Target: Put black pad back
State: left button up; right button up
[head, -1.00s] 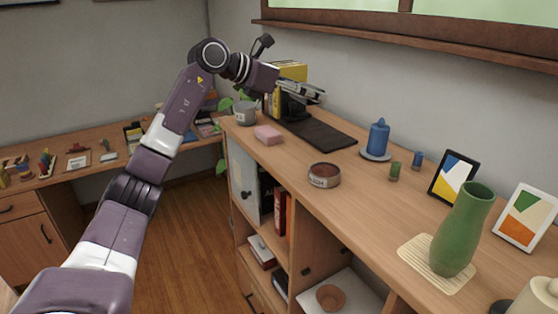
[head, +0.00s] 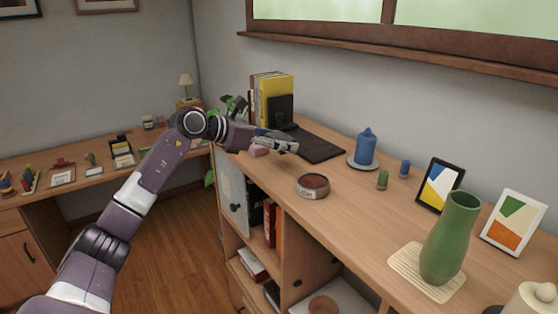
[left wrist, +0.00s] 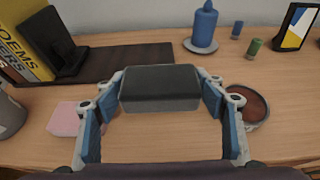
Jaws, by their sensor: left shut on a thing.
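The black pad (left wrist: 160,88), a block with a black top and grey sides, is held between the two blue-lined fingers of my left gripper (left wrist: 160,100). In the head view my left gripper (head: 284,144) is over the wooden cabinet top, near a pink block (head: 259,150). The pad is hard to make out there. In the left wrist view the pink block (left wrist: 75,118) lies left of the fingers, and a dark flat mat (left wrist: 120,65) lies behind. The mat (head: 318,146) also shows in the head view. My right gripper is not in view.
A round tin (head: 313,185) stands just right of my left gripper. Yellow books (head: 275,98) with a black bookend (head: 281,112) stand behind. A blue candle (head: 366,147), small cylinders, frames and a green vase (head: 451,238) stand to the right.

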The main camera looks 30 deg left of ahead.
aim_at(279, 170)
pick_arm(q)
notch_tip(279, 170, down, 3)
jog(key=shift+r, duration=0.1)
notch_tip(279, 170, down, 3)
jog(key=shift+f+p, duration=0.1)
jog(key=shift+p, duration=0.55)
jog(key=shift+f, duration=0.45)
jog(key=o, duration=0.5)
jog(key=shift+f, duration=0.1)
jog(key=o, duration=0.5)
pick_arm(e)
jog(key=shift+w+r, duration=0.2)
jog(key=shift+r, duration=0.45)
